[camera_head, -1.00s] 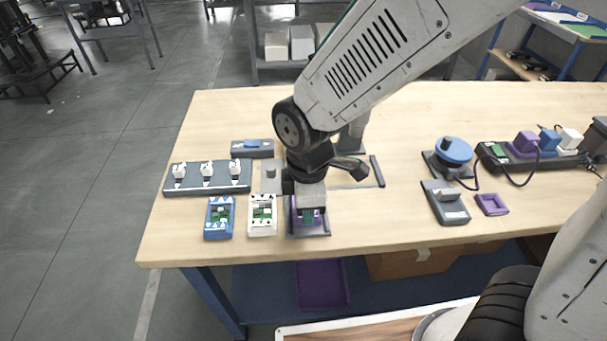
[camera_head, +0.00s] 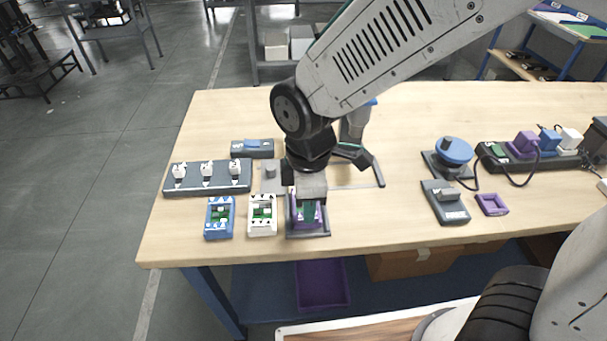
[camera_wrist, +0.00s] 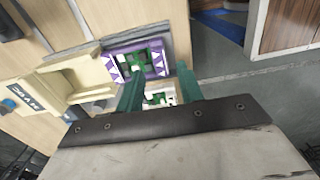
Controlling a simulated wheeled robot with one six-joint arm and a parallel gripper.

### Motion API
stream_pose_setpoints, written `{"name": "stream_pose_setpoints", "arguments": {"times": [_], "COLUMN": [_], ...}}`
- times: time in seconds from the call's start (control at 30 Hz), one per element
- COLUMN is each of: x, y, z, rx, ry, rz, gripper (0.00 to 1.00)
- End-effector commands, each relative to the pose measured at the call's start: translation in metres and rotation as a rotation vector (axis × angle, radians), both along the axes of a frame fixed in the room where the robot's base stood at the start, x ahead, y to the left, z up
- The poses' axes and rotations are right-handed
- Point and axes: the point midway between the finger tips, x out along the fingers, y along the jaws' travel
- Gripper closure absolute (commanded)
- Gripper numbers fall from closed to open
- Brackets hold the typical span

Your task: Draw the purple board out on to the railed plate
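The purple board (camera_head: 307,221), a purple frame with a green circuit inside, sits on a dark grey plate (camera_head: 322,234) at the table's front edge. I take this grey plate for the railed plate; its rails are hard to make out. The purple frame also shows in the wrist view (camera_wrist: 116,62). My gripper (camera_wrist: 157,75) has two teal fingers, apart, with nothing clearly held between them. In the head view its grey body stands just above and behind the purple board and hides its rear part. Whether the fingertips touch the board is unclear.
A white-framed board (camera_head: 262,229) and a blue-framed board (camera_head: 211,231) lie to the left. A grey strip with white plugs (camera_head: 207,187) is behind them.

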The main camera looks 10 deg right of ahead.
Motion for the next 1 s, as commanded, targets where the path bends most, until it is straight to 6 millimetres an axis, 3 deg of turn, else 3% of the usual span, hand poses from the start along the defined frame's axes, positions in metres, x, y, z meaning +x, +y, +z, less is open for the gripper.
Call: {"name": "stream_pose_setpoints", "arguments": {"times": [0.43, 1.0], "x": [0.0, 0.0], "y": [0.0, 0.0], "z": [0.03, 0.032], "rx": [0.001, 0.0], "ry": [-0.001, 0.0], "rz": [0.0, -0.005], "gripper": [0.63, 0.63]}}
